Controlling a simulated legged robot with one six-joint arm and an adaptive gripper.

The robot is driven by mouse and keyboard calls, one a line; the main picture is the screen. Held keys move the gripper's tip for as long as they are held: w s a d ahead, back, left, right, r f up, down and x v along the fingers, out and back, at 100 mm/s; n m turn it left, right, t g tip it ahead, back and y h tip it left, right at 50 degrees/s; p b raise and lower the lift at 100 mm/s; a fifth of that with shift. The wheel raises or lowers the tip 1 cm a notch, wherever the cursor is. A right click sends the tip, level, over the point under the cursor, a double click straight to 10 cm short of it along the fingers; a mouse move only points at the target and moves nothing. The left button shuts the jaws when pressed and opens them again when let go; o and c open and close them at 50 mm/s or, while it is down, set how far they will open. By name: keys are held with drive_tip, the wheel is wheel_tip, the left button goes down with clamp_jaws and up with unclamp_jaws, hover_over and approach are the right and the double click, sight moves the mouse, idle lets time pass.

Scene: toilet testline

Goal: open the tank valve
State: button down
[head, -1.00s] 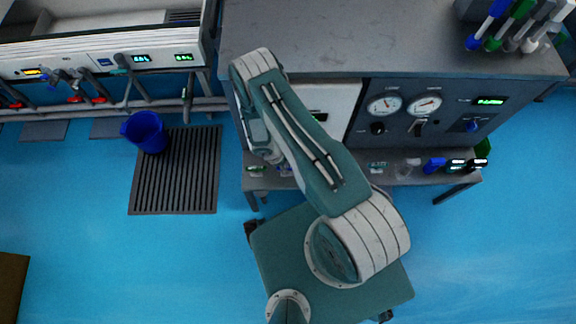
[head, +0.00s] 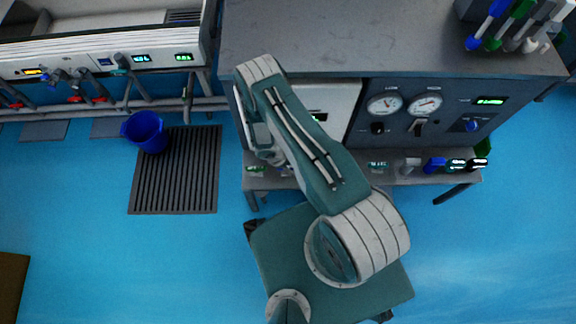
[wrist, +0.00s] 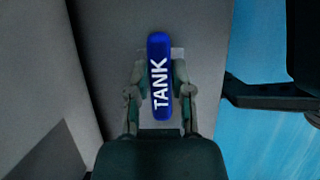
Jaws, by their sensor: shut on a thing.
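The tank valve handle (wrist: 159,76) is a blue bar with rounded ends and white "TANK" lettering. It points up the picture in the wrist view, in front of a grey surface. My gripper (wrist: 160,88) has one finger on each side of it and is shut on it. A pale piece shows behind the handle's upper half; the valve body is otherwise hidden. In the head view my arm covers the gripper and this handle.
A dark cabinet front (head: 445,103) with gauges stands above a low shelf (head: 335,176). A dark bar (wrist: 270,96) shows at right in the wrist view.

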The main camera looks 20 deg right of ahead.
drive_tip(key=shift+n, duration=0.3)
drive_tip(key=n+t, duration=0.1)
drive_tip(key=n, duration=0.2)
drive_tip(key=shift+n+t, duration=0.3)
drive_tip(key=shift+t, duration=0.1)
drive_tip(key=shift+w+n+t, duration=0.2)
drive_tip(key=shift+n+t, duration=0.4)
drive_tip(key=shift+n, duration=1.2)
drive_tip(key=c, duration=0.5)
unclamp_jaws()
